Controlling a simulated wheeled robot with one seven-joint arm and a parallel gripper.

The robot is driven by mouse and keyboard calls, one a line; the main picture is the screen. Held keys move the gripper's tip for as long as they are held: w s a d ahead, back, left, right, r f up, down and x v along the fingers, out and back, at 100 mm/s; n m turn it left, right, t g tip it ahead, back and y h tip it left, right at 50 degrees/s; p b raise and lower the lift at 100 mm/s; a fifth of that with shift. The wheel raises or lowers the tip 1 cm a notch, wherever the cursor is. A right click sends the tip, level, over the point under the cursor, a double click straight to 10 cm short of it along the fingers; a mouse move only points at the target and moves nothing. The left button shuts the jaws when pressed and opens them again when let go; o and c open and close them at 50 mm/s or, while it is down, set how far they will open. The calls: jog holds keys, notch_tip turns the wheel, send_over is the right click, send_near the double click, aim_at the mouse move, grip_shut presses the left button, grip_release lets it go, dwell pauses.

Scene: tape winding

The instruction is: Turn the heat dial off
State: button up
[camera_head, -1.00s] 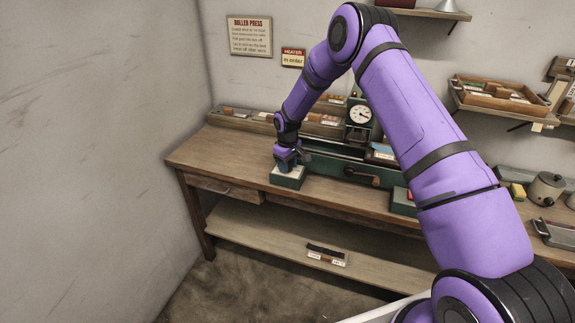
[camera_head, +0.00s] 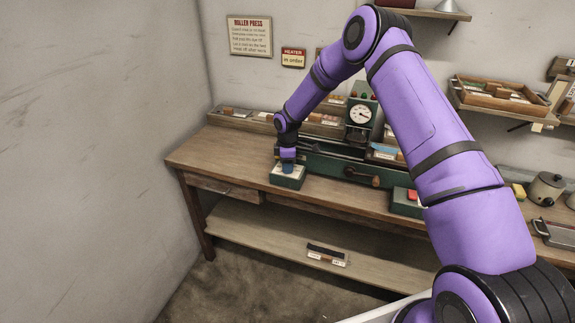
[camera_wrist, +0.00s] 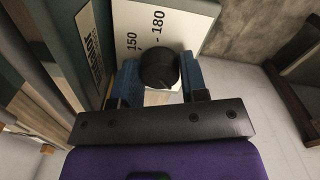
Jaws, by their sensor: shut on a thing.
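The heat dial is a black round knob (camera_wrist: 159,70) on a white plate (camera_wrist: 185,20) printed with 150 and 180. In the wrist view my gripper (camera_wrist: 160,75) has its two blue fingers on either side of the knob, shut on it. The knob's pointer mark is too dark to read, and part of the scale is out of view. In the head view my gripper (camera_head: 287,156) points down onto the small green dial box (camera_head: 287,181) near the left of the bench; the knob is hidden there.
The green roller press (camera_head: 325,166) with a round gauge (camera_head: 360,113) and a crank handle (camera_head: 376,181) stands right of the dial box. A green box with a red button (camera_head: 412,195) is farther right. A heater sign (camera_head: 293,57) reads "in order".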

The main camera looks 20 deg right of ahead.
dwell(0.4)
jog(key=o, duration=0.9)
notch_tip(320, 180, up, 11)
jog(key=shift+f, duration=0.1)
